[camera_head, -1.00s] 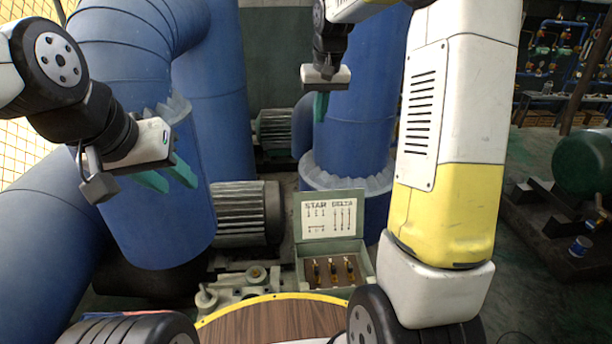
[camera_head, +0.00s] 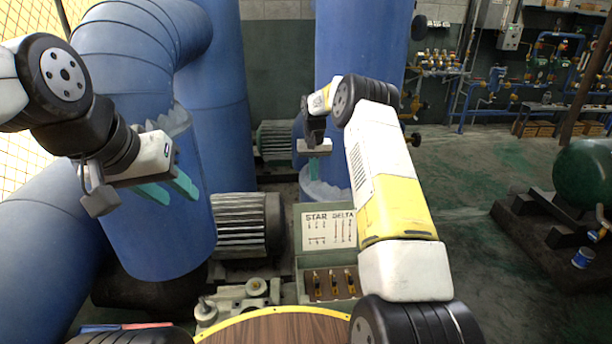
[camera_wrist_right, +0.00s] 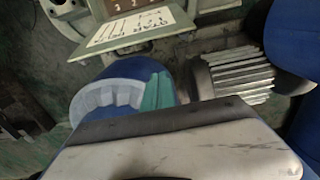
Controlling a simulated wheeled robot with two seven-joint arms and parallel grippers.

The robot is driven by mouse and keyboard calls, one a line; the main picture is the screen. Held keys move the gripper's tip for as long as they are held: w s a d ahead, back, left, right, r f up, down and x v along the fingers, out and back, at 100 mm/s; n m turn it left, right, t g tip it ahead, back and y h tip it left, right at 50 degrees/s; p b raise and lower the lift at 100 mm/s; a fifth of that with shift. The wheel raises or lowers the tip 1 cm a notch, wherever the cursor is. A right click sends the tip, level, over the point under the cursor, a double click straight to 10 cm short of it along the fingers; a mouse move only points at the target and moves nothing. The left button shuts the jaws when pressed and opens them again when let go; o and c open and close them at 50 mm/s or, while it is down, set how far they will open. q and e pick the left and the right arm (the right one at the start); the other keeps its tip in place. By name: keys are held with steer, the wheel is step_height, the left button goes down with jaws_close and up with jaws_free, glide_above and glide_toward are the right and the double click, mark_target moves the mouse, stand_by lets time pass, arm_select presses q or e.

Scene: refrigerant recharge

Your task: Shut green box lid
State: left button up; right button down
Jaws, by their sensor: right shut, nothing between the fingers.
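The green box (camera_head: 312,291) sits low in the middle of the head view with its lid (camera_head: 328,229) standing open, the STAR DELTA label facing me. Several brass terminals show inside it. In the right wrist view the lid (camera_wrist_right: 140,30) is at the top, beyond the fingers. My right gripper (camera_head: 314,168) is above and behind the lid, apart from it, pointing down. Its teal fingers also show in the right wrist view (camera_wrist_right: 158,92), shut and empty. My left gripper (camera_head: 170,191) is at the left, its teal fingers apart with nothing between them, away from the box.
A grey finned motor (camera_head: 247,225) stands left of the box. Large blue pipes (camera_head: 362,60) rise behind it, with a flange near my right gripper. A wooden round top with a yellow rim (camera_head: 275,328) lies in front. Open floor is at the right.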

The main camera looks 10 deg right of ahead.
step_height(320, 180, down, 9)
steer(key=s, duration=0.1)
steer(key=s+r, duration=0.1)
steer(key=s, duration=0.1)
steer(key=shift+s+a+r, duration=0.15)
steer(key=shift+s+r, duration=0.2)
